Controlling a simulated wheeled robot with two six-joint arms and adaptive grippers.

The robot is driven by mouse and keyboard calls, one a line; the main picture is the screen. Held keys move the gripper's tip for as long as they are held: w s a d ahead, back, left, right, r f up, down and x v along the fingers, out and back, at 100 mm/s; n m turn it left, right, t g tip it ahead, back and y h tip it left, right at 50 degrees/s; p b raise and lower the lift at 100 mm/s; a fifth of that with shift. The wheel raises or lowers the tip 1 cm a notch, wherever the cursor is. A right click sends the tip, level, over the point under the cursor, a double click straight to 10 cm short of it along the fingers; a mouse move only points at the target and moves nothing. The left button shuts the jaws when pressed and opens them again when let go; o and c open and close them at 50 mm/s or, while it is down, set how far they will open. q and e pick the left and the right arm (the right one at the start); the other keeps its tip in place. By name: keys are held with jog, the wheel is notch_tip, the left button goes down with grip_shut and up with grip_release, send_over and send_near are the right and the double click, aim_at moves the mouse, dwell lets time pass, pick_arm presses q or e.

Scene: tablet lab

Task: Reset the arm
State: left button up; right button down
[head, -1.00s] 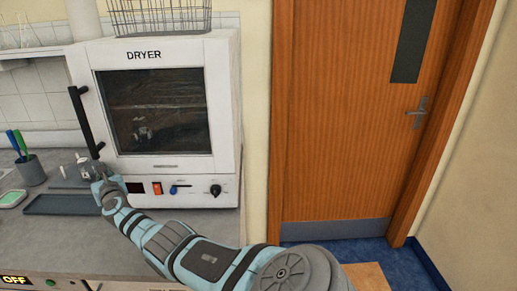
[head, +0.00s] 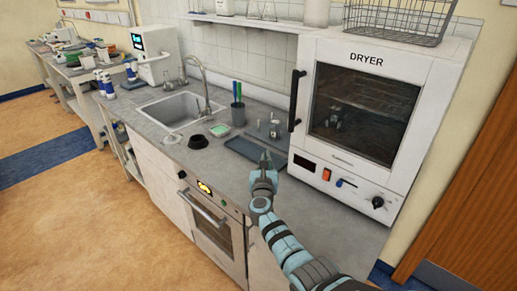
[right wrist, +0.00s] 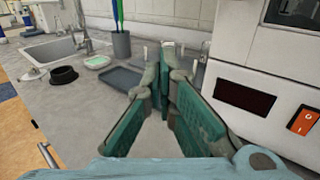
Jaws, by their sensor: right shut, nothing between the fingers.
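My right arm comes in from the lower right of the head view. Its gripper (head: 265,160) is above the counter, in front of the dryer's left side and near the front edge of the grey tray (head: 243,148). In the right wrist view the gripper's green-padded fingers (right wrist: 163,62) meet at their tips, with nothing between them. The dryer (head: 365,110) has its door shut, and a dark interior shows through the window. The dryer's front panel also shows at the right of the right wrist view (right wrist: 225,75). My left gripper is in neither view.
A sink (head: 180,108) with a tap lies to the left. A pen cup (head: 238,114), a small green-topped dish (head: 220,130) and a black ring-shaped object (head: 198,142) stand on the counter (head: 225,175). An oven (head: 213,225) is below. A wire basket (head: 400,20) sits on the dryer.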

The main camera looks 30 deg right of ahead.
jog(key=s+d+f+m+g, duration=0.1)
jog(key=s+f+m+g, duration=0.1)
jog(key=s+f+m, duration=0.2)
jog(key=s+d+f+m+g, duration=0.1)
jog(key=s+f+m+g, duration=0.2)
jog(key=s+m, duration=0.6)
jog(key=s+f+m+g, duration=0.2)
jog(key=s+f+m, duration=0.4)
jog(key=s, duration=0.4)
jog(key=shift+s+d+f+m+g+y, duration=0.2)
jog(key=shift+d+m+g+y, duration=0.1)
jog(key=shift+d+m, duration=0.1)
jog(key=s+a+f+m+g+y, duration=0.1)
jog(key=s+a+m+g+y, duration=0.1)
jog(key=s+a+m+y, duration=0.65)
jog(key=s+a+f+m+g, duration=0.15)
jog(key=s+a, duration=0.45)
jog(key=s, duration=0.7)
notch_tip(320, 180, down, 22)
jog(key=s+d+g+b, duration=0.2)
jog(key=b, duration=0.1)
jog(key=s+d+f+b, duration=0.1)
jog(key=s+f, duration=1.2)
jog(key=f, duration=0.1)
jog(key=shift+g+b, duration=0.3)
jog(key=shift+g, duration=0.15)
